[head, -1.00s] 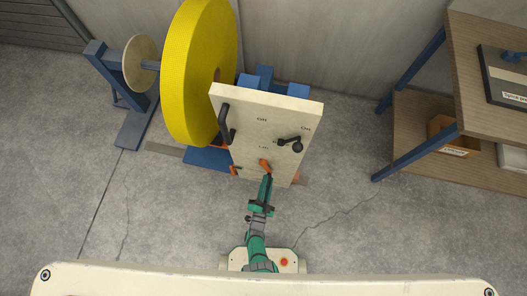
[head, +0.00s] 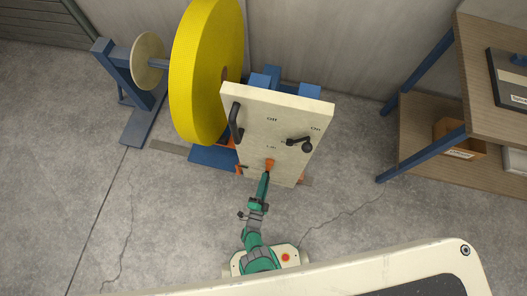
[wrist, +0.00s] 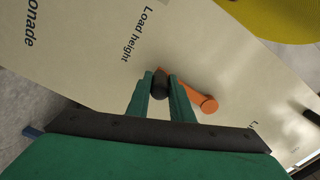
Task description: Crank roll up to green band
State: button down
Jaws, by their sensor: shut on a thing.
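An orange crank (head: 270,163) sits low on the cream panel (head: 245,125) of the machine. In the wrist view its orange arm (wrist: 203,100) runs to a dark knob (wrist: 160,86). My gripper (head: 266,175) is at the crank. In the wrist view my green gripper fingers (wrist: 160,80) are shut on the dark knob, beside the "Load height" label. The large yellow roll (head: 195,80) stands upright left of the panel, and its edge shows in the wrist view (wrist: 285,15). I cannot make out a green band.
A dark handle (head: 235,122) and a black lever (head: 299,142) near "On" and "Off" marks are on the panel. A blue stand with a pale disc (head: 148,60) is at the left. A wooden shelf with blue legs (head: 425,155) is at the right. The floor between is clear.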

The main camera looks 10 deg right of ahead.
jog(key=shift+a+r, duration=0.1)
jog(key=shift+a, duration=0.2)
jog(key=c, duration=1.7)
grip_release()
jog(key=shift+c, duration=0.2)
jog(key=shift+o, duration=0.9)
jog(key=shift+d, duration=0.15)
jog(key=v, duration=1)
jog(key=shift+s, duration=0.4)
jog(key=shift+a, duration=0.2)
